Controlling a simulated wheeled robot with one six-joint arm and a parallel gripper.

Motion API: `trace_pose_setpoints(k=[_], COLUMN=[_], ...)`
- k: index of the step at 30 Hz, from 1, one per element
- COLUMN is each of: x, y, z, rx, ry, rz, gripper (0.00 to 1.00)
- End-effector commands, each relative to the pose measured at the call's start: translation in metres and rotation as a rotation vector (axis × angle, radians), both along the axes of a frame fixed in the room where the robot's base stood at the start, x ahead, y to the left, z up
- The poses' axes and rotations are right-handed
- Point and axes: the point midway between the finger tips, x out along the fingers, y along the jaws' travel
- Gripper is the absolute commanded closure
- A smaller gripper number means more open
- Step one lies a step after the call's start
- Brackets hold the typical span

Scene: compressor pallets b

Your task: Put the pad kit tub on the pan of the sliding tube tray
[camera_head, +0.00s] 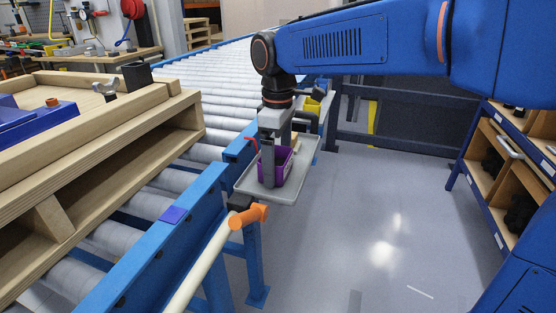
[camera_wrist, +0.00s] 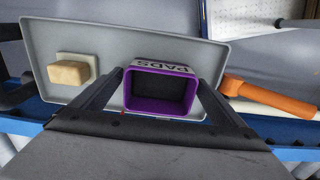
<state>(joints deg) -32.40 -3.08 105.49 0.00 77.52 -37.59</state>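The pad kit tub (camera_wrist: 163,73) is a purple-rimmed open box with a dark inside and a "PADS" label; in the head view the purple tub (camera_head: 286,164) shows behind a finger. It is upright over the grey tray pan (camera_head: 247,184), which also shows in the wrist view (camera_wrist: 48,35). My gripper (camera_wrist: 161,82) has one finger along each side of the tub and looks shut on it. In the head view my gripper (camera_head: 273,172) points down over the pan. Whether the tub's base touches the pan is hidden.
A tan block (camera_wrist: 70,73) sits on the pan left of the tub in the wrist view. An orange-ended handle (camera_head: 250,215) is at the tray's near side. The roller conveyor (camera_head: 205,125) with a wooden pallet (camera_head: 100,180) is left. Floor to the right is clear.

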Motion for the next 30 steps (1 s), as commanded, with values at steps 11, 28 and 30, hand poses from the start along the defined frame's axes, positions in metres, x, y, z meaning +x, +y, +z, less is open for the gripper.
trace_pose_setpoints(k=[11,28,30], x=[0.0,0.0,0.0], y=[0.0,0.0,0.0], z=[0.024,0.116,0.12], rx=[0.002,0.001,0.001], ry=[-0.002,-0.001,-0.001], rz=[0.0,0.0,0.0], gripper=[0.06,0.06,0.06])
